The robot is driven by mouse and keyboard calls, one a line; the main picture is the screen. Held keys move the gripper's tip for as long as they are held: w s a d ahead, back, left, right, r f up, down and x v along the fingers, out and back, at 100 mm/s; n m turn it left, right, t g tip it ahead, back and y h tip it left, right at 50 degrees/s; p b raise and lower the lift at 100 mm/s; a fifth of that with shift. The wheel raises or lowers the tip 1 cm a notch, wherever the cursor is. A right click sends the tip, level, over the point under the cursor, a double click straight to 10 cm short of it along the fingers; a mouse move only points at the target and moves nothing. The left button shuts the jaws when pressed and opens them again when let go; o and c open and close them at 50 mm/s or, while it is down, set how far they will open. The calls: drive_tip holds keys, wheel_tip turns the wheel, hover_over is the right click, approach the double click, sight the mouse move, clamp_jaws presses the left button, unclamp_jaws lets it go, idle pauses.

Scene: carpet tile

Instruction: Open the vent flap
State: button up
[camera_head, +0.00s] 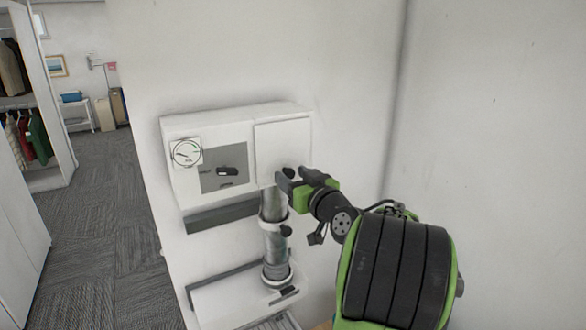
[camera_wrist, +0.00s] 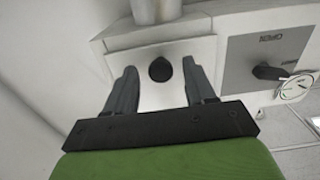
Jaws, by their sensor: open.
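A white box unit is mounted on the wall, and the square white vent flap (camera_head: 277,145) forms its right part. The flap looks closed in the head view. A black knob (camera_head: 288,172) sits near its lower edge. In the wrist view the knob (camera_wrist: 160,69) lies between the two fingers, with bare flap (camera_wrist: 160,97) around it. My gripper (camera_head: 290,180) is at the lower edge of the flap, in front of the knob. Its fingers (camera_wrist: 157,85) are spread, with a gap on both sides of the knob. The gripper partly hides the knob in the head view.
Left of the flap are a round gauge (camera_head: 186,152) and a grey panel (camera_head: 212,180) with a black switch (camera_head: 228,171). A grey pipe (camera_head: 273,222) runs down below the flap to a lower white box (camera_head: 240,298). Carpet lies open at left.

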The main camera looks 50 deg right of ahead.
drive_tip(key=shift+w, duration=0.35)
drive_tip(key=shift+c, duration=0.4)
clamp_jaws()
drive_tip(key=shift+s, duration=0.1)
